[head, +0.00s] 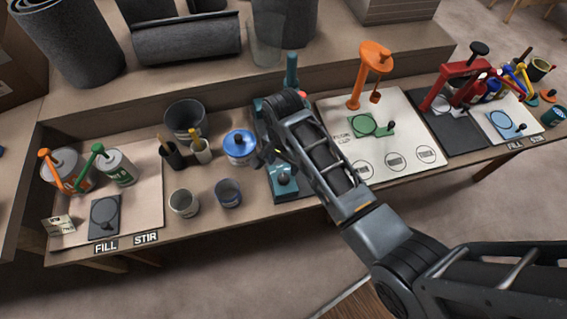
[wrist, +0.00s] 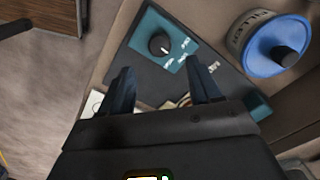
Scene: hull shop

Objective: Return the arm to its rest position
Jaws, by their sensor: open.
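My arm reaches from the lower right over the workbench in the head view. My gripper (head: 268,150) is above the bench, beside the blue-lidded can and over a teal machine (head: 285,184). In the wrist view my gripper (wrist: 164,88) shows two dark fingers spread apart with nothing between them. Beyond the fingers is the teal machine with a black knob (wrist: 159,44) and a dark plate. My arm hides part of the machine in the head view.
A blue-lidded can (head: 239,147) stands close left of my gripper. Two small cups (head: 228,193) stand near the front edge. An orange press (head: 369,72) and a red press (head: 459,83) stand to the right. Green-handled and orange-handled pump cans (head: 116,167) stand at left. Floor in front is clear.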

